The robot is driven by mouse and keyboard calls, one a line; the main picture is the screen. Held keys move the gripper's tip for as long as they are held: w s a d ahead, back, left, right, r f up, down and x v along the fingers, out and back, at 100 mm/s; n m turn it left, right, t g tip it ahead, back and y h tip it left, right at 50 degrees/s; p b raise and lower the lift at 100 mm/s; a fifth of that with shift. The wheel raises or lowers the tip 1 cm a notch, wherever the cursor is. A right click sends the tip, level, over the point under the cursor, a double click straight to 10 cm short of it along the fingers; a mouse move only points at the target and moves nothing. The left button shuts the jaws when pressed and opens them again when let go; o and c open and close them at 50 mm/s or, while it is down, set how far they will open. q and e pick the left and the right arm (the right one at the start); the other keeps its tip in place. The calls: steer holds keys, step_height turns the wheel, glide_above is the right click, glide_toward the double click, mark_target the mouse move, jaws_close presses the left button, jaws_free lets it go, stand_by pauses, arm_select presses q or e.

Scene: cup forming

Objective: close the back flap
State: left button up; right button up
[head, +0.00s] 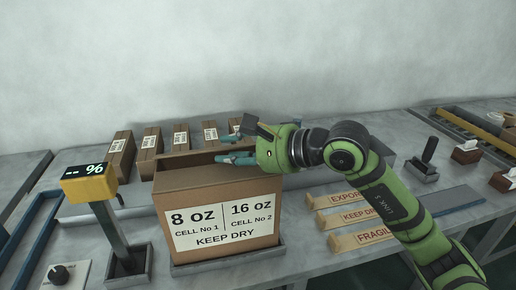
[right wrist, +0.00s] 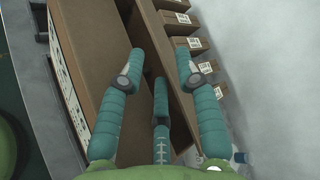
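The cardboard box (head: 225,215) stands in a grey tray on the bench, with a white label reading 8 oz and 16 oz on its front. Its back flap (head: 185,162) stands raised along the far side; in the right wrist view the flap (right wrist: 180,95) is a long brown panel. My right gripper (head: 235,149) is at the box's back right, over the top. Its teal fingers (right wrist: 158,72) are spread and sit around the flap's edge; whether they touch it I cannot tell. My left gripper is not in view.
Several small labelled cartons (head: 150,150) stand in a row behind the box. A post with a yellow display (head: 90,184) is at left. Wooden label blocks (head: 345,215) lie at right, beside my right arm. A dark handle (head: 428,155) stands farther right.

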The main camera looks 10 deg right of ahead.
steer(key=v, duration=0.8)
steer(key=shift+s+d, duration=0.1)
